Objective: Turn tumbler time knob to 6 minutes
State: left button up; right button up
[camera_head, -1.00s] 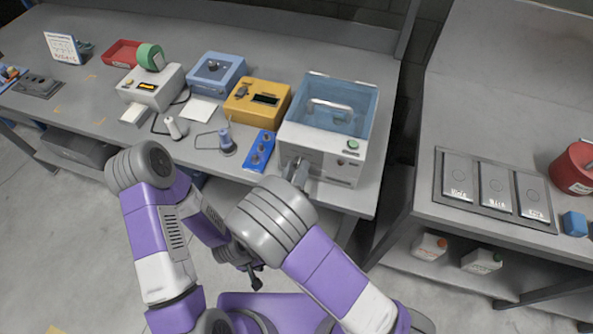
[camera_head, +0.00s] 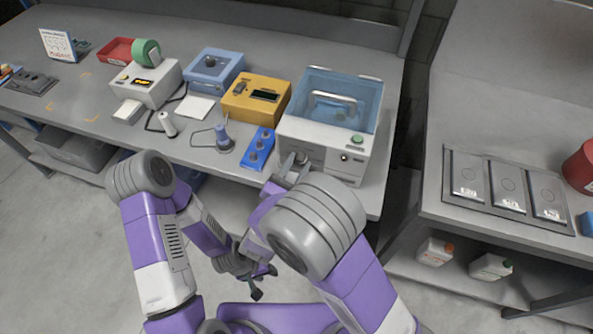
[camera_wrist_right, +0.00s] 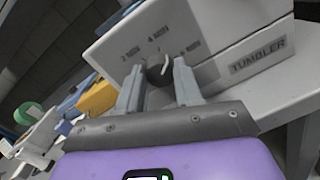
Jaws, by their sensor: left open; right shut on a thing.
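The tumbler (camera_head: 317,135) is a white box with a see-through blue top and a handle, at the table's front edge. A TUMBLER label (camera_wrist_right: 258,58) shows on it in the right wrist view. Its dark time knob (camera_wrist_right: 157,72) has a pale pointer line, tilted up to the right. Printed minute marks (camera_wrist_right: 157,34) surround it: 2 at left, 4 at top, 6 at right. My right gripper (camera_wrist_right: 158,80) is shut on the knob, one finger on each side; in the head view it (camera_head: 290,168) hides the knob. My left gripper (camera_head: 258,280) is open and empty, low in front of the table.
The tumbler front also has a green button (camera_head: 357,138) and a small black round part (camera_head: 345,157). A blue block with several round tops (camera_head: 258,149) and a yellow device (camera_head: 257,98) stand left of it. A gap separates this table from the right-hand bench (camera_head: 435,205).

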jog(key=m+b, duration=0.4)
jog(key=shift+f, duration=0.15)
jog(key=shift+m+g+b, duration=0.3)
jog(key=shift+m+b, duration=0.75)
jog(key=shift+m, duration=0.45)
jog(key=shift+r, duration=0.2)
jog(key=o, duration=1)
jog(key=shift+o, duration=0.2)
jog(key=p+v, duration=0.1)
jog(key=v, duration=0.6)
jog(key=shift+s, duration=0.3)
jog(key=shift+a, duration=0.1)
